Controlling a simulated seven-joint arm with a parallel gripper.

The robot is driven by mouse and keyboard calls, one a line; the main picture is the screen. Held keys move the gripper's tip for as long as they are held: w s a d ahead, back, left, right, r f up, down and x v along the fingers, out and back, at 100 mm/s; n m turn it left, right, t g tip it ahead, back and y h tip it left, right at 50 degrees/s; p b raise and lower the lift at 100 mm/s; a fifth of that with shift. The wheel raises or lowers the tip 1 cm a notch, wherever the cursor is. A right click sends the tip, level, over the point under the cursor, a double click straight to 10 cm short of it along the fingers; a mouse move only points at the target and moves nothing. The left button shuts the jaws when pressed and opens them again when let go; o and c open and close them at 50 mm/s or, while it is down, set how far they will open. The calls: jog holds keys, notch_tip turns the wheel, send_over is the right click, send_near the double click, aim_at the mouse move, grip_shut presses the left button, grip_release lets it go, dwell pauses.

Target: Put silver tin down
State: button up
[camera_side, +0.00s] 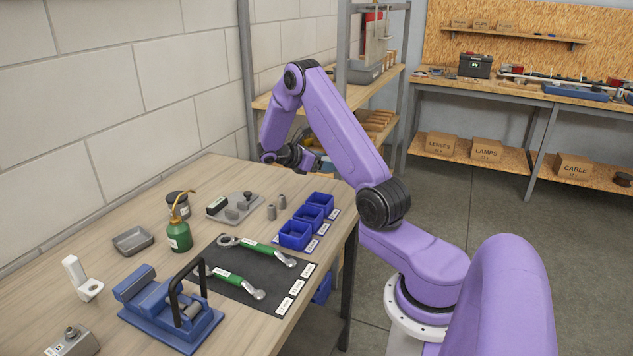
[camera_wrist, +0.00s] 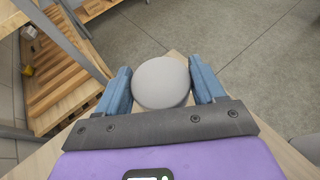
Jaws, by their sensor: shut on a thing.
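The silver tin (camera_wrist: 160,82) shows in the wrist view as a round, plain grey top between the two blue fingers of my gripper (camera_wrist: 162,88). The fingers are shut on its sides. A small piece of pale wood shows just past the tin, with grey floor beyond. In the side view my gripper (camera_side: 298,158) is over the far end of the workbench (camera_side: 215,168), beside the shelf rack. The tin cannot be clearly made out there, and its height above the wood cannot be told.
Near the bench's far end are blue bins (camera_side: 294,235), small grey cylinders (camera_side: 271,212) and a grey plate with fittings (camera_side: 233,206). A green oil can (camera_side: 179,236), dark jar (camera_side: 178,203), wrenches on a black mat (camera_side: 228,292) and blue vise (camera_side: 172,315) stand nearer.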

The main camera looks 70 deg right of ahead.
send_over(316, 188)
notch_tip(316, 188, down, 7)
jog(key=shift+s+r, duration=0.15)
jog(key=shift+r, duration=0.05)
jog(key=shift+d+f, duration=0.1)
jog(key=shift+f, duration=1.65)
jog(key=shift+f, duration=0.15)
jog(key=o, duration=1.1)
